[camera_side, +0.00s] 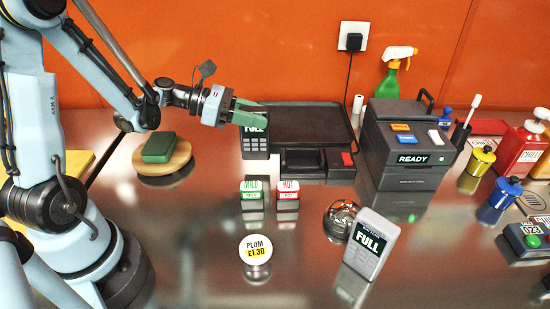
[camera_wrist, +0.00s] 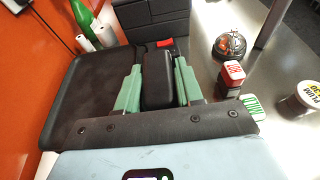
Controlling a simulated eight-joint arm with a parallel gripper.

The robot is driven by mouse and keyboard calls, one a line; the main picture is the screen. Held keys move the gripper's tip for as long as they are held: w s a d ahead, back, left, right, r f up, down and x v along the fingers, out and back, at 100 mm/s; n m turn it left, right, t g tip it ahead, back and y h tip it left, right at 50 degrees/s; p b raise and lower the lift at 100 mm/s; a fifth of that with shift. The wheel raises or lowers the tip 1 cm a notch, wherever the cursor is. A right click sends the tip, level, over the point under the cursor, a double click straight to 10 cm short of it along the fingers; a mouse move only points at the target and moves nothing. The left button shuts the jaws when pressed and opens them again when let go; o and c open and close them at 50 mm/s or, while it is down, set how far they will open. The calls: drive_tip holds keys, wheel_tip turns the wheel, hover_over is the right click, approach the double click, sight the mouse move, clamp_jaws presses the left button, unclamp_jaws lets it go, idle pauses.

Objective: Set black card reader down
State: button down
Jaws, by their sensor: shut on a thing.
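The black card reader (camera_side: 254,144) hangs upright in my gripper (camera_side: 250,114), with its FULL screen and keypad facing the side camera. In the wrist view the reader (camera_wrist: 157,80) sits between the two green fingers of my gripper (camera_wrist: 158,88), which are shut on it. The fingers hide part of its top in the side view. The reader is just left of a low black stand (camera_side: 302,163) with a red button (camera_side: 347,159). I cannot tell whether its lower end touches the counter.
A black tray (camera_side: 300,117) lies behind the stand. A dark READY machine (camera_side: 400,168) stands to the right. MILD (camera_side: 251,194) and HOT (camera_side: 288,194) blocks, a PLUM tub (camera_side: 256,249), a silver bell (camera_side: 341,217) and a white FULL reader (camera_side: 371,246) stand in front. Front-left counter is clear.

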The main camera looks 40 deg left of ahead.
drive_tip(key=shift+f, duration=1.5)
drive_tip(key=shift+f, duration=0.15)
drive_tip(key=c, duration=0.7)
unclamp_jaws()
drive_tip(key=shift+s+r, duration=0.1)
drive_tip(key=shift+r, duration=0.1)
drive_tip(key=v, duration=1.2)
drive_tip(key=shift+d, duration=0.1)
